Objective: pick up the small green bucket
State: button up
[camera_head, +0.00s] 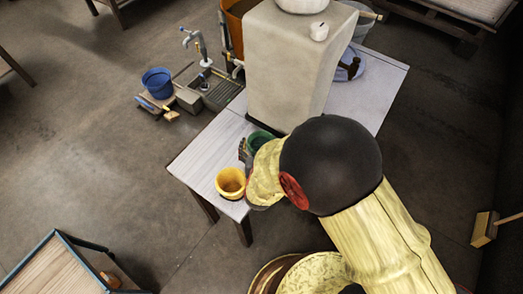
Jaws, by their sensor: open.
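The small green bucket (258,140) stands on the light table (205,151), close to the front foot of the tall pale mould block. My arm hides its right and lower part. My gripper (243,150) shows as a dark shape at the bucket's left side. It is open, and most of it is hidden behind my yellow arm link. I cannot tell whether the fingers touch the bucket.
A yellow bucket (230,182) stands near the table's front edge, just left of my arm. The pale block (284,70) rises behind the green bucket. A blue bucket (157,82) is beside a sink at the back left. The table's left end is clear.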

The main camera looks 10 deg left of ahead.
aim_at(261, 139)
jog(key=b+x, duration=0.1)
jog(key=x, duration=0.3)
jog(key=shift+b, duration=0.35)
jog(key=shift+w+f, duration=0.15)
jog(key=shift+w, duration=0.15)
jog(key=shift+c, duration=0.8)
jog(key=c, duration=1.5)
jog(key=shift+c, duration=0.6)
